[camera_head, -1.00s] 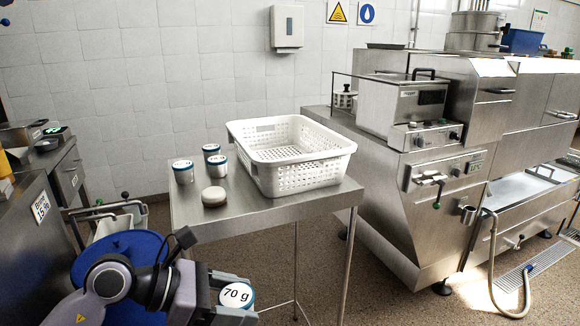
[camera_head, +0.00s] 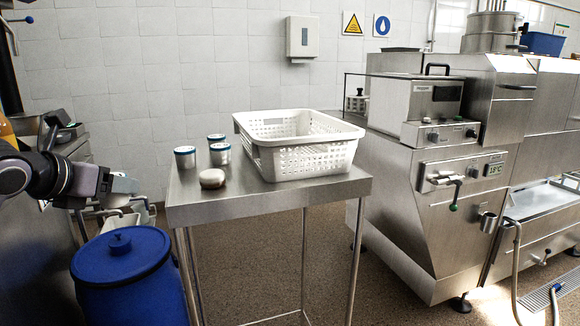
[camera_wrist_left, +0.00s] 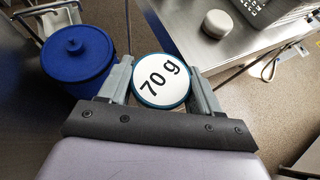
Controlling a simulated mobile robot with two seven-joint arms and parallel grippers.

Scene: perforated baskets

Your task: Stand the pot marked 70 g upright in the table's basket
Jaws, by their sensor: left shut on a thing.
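The pot marked 70 g (camera_wrist_left: 162,80) shows its white lid with a blue rim in the left wrist view, between the fingers of my left gripper (camera_wrist_left: 161,88). The gripper is shut on it, and the lid faces the wrist camera. In the head view my left gripper (camera_head: 122,186) is at the left, apart from the table; I cannot make out the pot there. The white perforated basket (camera_head: 308,158) stands on the steel table (camera_head: 240,200) and the part of its inside that shows is empty. My right gripper is not in view.
A blue drum (camera_head: 125,270) stands on the floor below my left arm. A steel machine (camera_head: 440,180) is right of the table.

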